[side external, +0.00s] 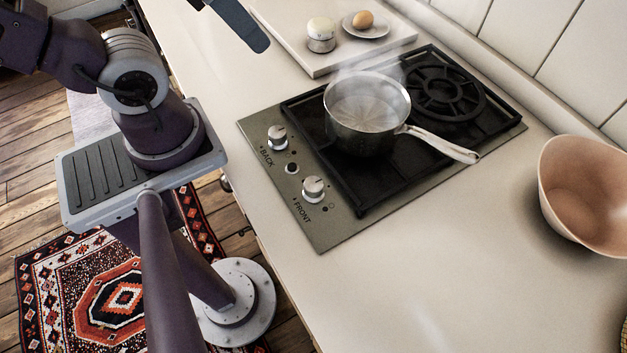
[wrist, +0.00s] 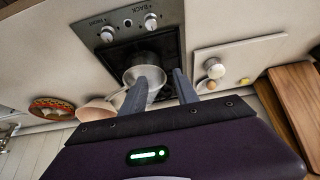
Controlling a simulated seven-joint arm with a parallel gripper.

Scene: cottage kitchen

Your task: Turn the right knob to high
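Two silver knobs sit on the hob's grey control strip (side external: 330,232). The FRONT knob (side external: 313,189) is lower and further right in the side view; the BACK knob (side external: 277,136) is higher. In the wrist view the FRONT knob (wrist: 107,35) is left and the BACK knob (wrist: 150,20) right. Small dots lie beside each; the exact pointer settings are too small to read. My gripper (wrist: 158,77) is open and empty, its two fingers apart. It is away from both knobs, touching neither. In the side view only a dark finger-like part shows at the top edge.
A steaming saucepan (side external: 367,112) stands on the hob, its handle toward the lower right. A pale board (side external: 316,66) holds a shaker (side external: 321,36) and a saucer (side external: 374,31) with an egg. A pinkish bowl (side external: 588,190) stands at right. The counter before the strip is clear.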

